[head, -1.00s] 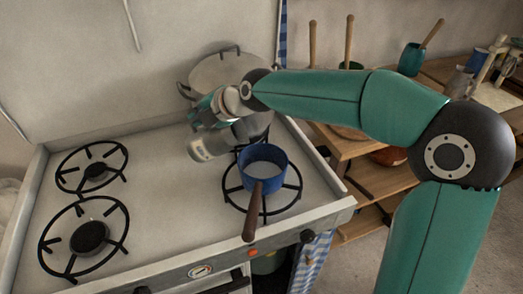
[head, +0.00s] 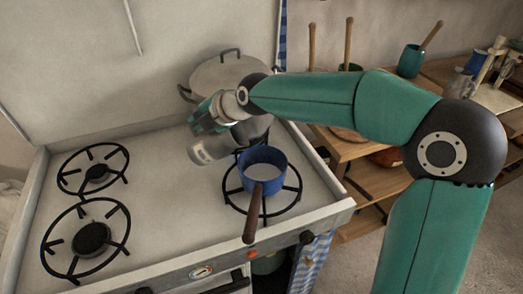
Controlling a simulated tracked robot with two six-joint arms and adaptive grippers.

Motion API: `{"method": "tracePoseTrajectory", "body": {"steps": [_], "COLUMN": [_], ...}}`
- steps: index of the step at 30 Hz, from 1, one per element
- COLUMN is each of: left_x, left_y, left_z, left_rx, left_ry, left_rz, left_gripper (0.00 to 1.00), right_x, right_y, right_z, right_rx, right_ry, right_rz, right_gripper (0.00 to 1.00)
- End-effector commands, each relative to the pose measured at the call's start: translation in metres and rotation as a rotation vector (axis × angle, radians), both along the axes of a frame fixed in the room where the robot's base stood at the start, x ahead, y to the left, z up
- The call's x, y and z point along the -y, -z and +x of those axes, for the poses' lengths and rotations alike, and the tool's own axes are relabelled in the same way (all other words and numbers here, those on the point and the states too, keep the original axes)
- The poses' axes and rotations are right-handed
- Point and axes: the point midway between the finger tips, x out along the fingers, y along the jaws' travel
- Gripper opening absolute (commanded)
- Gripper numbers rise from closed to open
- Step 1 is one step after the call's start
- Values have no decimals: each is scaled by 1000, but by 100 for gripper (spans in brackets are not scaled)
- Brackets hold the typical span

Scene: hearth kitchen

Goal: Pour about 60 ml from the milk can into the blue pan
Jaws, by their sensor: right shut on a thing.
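The blue pan (head: 256,184) sits on the right burner, its brown handle pointing to the front. Its inside looks pale; I cannot tell how much liquid is in it. My right gripper (head: 213,126) is behind and to the left of the pan, shut on the milk can (head: 211,149). The grey-white can is held tilted far over, close to lying on its side, above the stove and left of the pan. The gripper hides part of the can, and I see no stream of milk. My left gripper is not in view.
A large lidded pot (head: 228,72) stands at the back of the stove, close behind my right gripper. Two empty burners (head: 92,237) are on the left. The middle of the stove top is clear. A wooden shelf (head: 370,185) stands to the right.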

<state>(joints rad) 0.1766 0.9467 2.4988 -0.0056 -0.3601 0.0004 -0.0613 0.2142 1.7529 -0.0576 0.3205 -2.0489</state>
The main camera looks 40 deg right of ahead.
Motion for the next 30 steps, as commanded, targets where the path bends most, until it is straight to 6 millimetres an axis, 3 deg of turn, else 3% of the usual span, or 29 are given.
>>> {"method": "tracePoseTrajectory", "body": {"steps": [8, 17, 30], "left_x": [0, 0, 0], "left_y": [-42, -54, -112], "left_z": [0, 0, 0], "left_rx": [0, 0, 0], "left_ry": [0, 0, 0], "left_rz": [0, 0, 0], "left_gripper": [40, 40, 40], "right_x": [-6, -17, -36], "right_y": [4, 36, 60], "right_z": [4, 14, 35], "right_rx": [-68, -215, -415], "right_ry": [-8, -12, -5], "right_rz": [-70, -219, -427], "right_gripper": [0, 0, 0]}}
